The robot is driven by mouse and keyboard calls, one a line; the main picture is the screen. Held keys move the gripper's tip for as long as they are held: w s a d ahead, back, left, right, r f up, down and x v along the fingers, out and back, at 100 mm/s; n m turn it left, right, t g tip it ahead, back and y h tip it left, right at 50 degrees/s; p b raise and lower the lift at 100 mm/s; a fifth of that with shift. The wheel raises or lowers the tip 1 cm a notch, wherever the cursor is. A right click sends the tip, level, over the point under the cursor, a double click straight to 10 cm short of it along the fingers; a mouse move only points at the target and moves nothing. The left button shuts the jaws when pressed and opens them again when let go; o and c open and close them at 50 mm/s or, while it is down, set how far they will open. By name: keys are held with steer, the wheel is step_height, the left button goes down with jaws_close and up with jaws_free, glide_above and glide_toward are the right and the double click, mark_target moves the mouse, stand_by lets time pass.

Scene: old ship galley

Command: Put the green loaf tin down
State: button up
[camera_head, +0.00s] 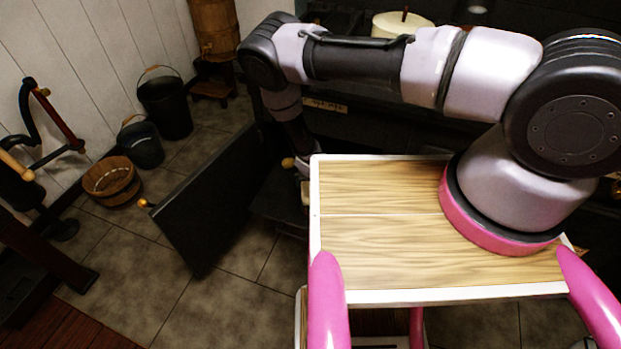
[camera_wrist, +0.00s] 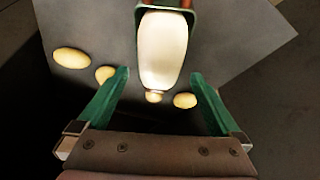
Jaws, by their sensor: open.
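In the wrist view, my gripper (camera_wrist: 160,76) is open, its two green fingers spread apart. Just ahead, at the top middle, is what looks like the green loaf tin (camera_wrist: 191,18), a green rim around a pale, rounded filling. It stands on or over a flat grey surface (camera_wrist: 235,50). The near end of the pale filling lies between the fingertips, with a gap on each side. The top of the tin is cut off by the frame. In the head view, the gripper and tin are hidden behind my arm and wooden top.
Several yellow oval pieces, one at the left (camera_wrist: 71,58) and one near the right finger (camera_wrist: 185,101), lie around the tin. An open black door (camera_head: 215,200) stands left of my arm. Buckets (camera_head: 165,105) and a wooden tub (camera_head: 112,182) stand by the wall. Tiled floor is clear between.

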steer(key=v, duration=0.8)
steer(key=shift+s+r, duration=0.1)
steer(key=shift+r, duration=0.05)
